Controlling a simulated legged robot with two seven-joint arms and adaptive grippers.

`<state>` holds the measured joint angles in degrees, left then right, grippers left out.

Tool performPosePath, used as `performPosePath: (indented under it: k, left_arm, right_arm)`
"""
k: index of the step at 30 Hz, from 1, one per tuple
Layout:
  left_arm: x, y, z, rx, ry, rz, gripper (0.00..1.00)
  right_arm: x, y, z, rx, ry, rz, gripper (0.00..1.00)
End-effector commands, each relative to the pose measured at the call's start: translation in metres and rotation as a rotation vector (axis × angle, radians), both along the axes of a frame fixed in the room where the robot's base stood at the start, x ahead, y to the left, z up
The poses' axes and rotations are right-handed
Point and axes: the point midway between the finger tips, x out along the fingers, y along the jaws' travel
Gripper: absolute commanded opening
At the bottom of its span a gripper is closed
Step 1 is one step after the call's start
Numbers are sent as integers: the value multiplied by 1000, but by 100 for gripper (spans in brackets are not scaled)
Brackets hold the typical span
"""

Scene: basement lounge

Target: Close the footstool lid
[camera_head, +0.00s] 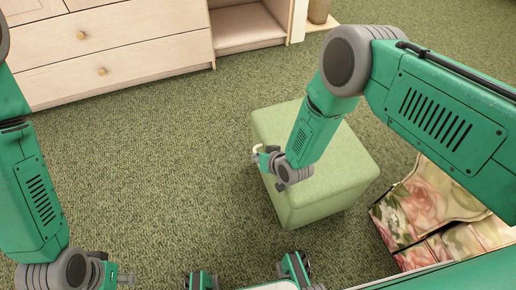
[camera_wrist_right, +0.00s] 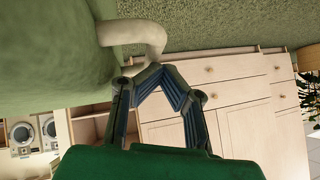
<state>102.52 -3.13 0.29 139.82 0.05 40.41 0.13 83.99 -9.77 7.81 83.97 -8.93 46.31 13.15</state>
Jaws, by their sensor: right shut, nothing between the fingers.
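The light green footstool (camera_head: 345,165) stands on the carpet right of centre. Its top looks flat and level, with no gap under the lid visible; my right arm covers part of it. A pale curved loop (camera_head: 257,148) sticks out at its left edge. My right gripper (camera_head: 262,158) is beside that edge, close to the loop. In the right wrist view the gripper (camera_wrist_right: 152,72) is shut and empty, just below the loop (camera_wrist_right: 140,36), with the footstool's green surface (camera_wrist_right: 45,50) at the left. My left gripper (camera_head: 128,279) is low at the left, far from the footstool; its fingers are too small to judge.
A pale wooden drawer unit (camera_head: 130,50) stands at the back left, with an open shelf (camera_head: 245,28) beside it. A floral fabric item (camera_head: 425,205) lies right of the footstool, close to it. The carpet (camera_head: 150,165) left of the footstool is clear.

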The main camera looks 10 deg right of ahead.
Motion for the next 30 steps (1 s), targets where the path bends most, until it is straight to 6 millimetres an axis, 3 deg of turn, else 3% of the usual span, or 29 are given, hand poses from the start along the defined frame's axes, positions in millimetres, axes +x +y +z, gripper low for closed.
performPosePath:
  k: [6,19,23,27,30]
  left_arm:
    - [0,0,-3,0,0,0,33]
    - [0,0,-1,0,1,0,33]
    - [0,0,9,0,1,0,33]
    - [0,0,30,0,1,0,33]
    - [0,0,41,0,1,0,33]
  right_arm:
    - [-8,3,-12,-1,13,3,0]
    - [-11,1,-12,-2,20,3,0]
    - [-7,2,4,-2,16,2,0]
    - [3,6,37,0,6,3,0]
    - [-17,7,52,0,10,5,0]
